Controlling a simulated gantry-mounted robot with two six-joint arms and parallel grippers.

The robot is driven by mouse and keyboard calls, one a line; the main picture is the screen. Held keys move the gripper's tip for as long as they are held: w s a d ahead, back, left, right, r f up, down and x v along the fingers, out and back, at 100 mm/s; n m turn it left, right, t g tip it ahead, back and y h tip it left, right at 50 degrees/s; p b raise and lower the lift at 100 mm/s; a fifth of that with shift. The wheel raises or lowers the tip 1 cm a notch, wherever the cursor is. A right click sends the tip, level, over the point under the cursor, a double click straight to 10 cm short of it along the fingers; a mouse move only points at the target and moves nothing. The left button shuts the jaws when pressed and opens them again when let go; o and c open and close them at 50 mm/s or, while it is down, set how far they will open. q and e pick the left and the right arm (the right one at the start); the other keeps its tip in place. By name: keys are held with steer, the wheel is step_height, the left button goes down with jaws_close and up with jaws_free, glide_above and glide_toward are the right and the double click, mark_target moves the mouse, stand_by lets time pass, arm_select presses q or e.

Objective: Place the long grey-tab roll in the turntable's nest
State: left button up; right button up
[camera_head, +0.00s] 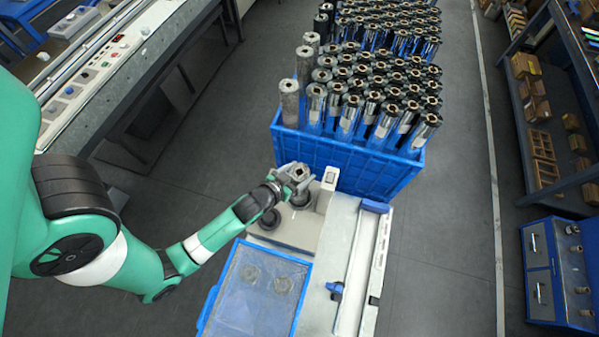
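My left gripper (294,178) is over the far part of the machine, beside the blue crate's near wall. Its fingers close around a grey roll (300,171), seen nearly end-on with its hollow core facing up. The roll's tab and length are hard to make out. It stands over or in a dark round nest (301,200) on the pale turntable (286,232); I cannot tell whether it is seated. A second dark round nest (269,220) sits nearer, beside my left wrist. My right gripper is out of view.
A blue crate (350,164) packed with upright rolls stands just behind the turntable. A clear-lidded blue box (254,297) and a metal rail (364,270) lie nearer. A white block (327,188) stands right of the gripper. Shelving (522,110) is at far right.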

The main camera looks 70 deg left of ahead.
arm_select(q)
steer(key=shift+o, duration=1.3)
steer(key=v, duration=1.2)
